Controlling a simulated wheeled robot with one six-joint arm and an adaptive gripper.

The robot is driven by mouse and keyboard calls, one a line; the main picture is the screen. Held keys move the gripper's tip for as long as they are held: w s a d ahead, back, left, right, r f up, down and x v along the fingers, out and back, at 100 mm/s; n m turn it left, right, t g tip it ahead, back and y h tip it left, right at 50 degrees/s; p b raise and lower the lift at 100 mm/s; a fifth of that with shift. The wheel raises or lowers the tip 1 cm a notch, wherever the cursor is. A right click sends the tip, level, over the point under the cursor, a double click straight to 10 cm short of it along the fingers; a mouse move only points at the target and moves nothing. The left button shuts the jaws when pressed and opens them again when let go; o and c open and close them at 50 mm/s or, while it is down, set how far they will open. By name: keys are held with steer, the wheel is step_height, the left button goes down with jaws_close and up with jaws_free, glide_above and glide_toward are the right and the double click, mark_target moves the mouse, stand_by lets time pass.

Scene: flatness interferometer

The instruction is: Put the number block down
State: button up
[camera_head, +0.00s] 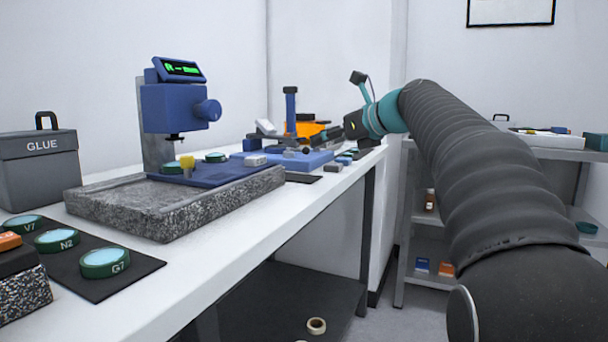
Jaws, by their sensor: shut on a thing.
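My gripper (354,126) is at the far end of the bench, small in the view, at the end of my dark sleeved arm with its teal wrist. It is shut on the number block. The block is too small or too hidden to make out between the fingers. Several small grey and teal pieces (345,160) lie on the bench below the gripper. I cannot tell what is marked on them, nor the exact gap between the gripper and the bench.
A blue instrument (175,108) with a green display stands on a speckled stone slab (150,215). Beyond it is a blue plate (305,163) with an orange item (306,129) behind. Green-rimmed discs (106,262) and a GLUE box (40,165) are near left. The bench's front strip (260,225) is clear.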

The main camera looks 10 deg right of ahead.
steer(key=b, duration=0.1)
glide_above(307, 179)
steer(key=f, duration=0.3)
steer(key=shift+w+f, duration=0.2)
steer(key=shift+f, duration=0.05)
steer(key=shift+f+b, duration=0.95)
steer(key=shift+f, duration=1)
steer(key=shift+f, duration=0.15)
steer(key=o, duration=0.9)
steer(key=shift+r, duration=0.2)
steer(key=p+v, duration=0.1)
steer(key=v, duration=1.1)
steer(key=shift+f, duration=0.15)
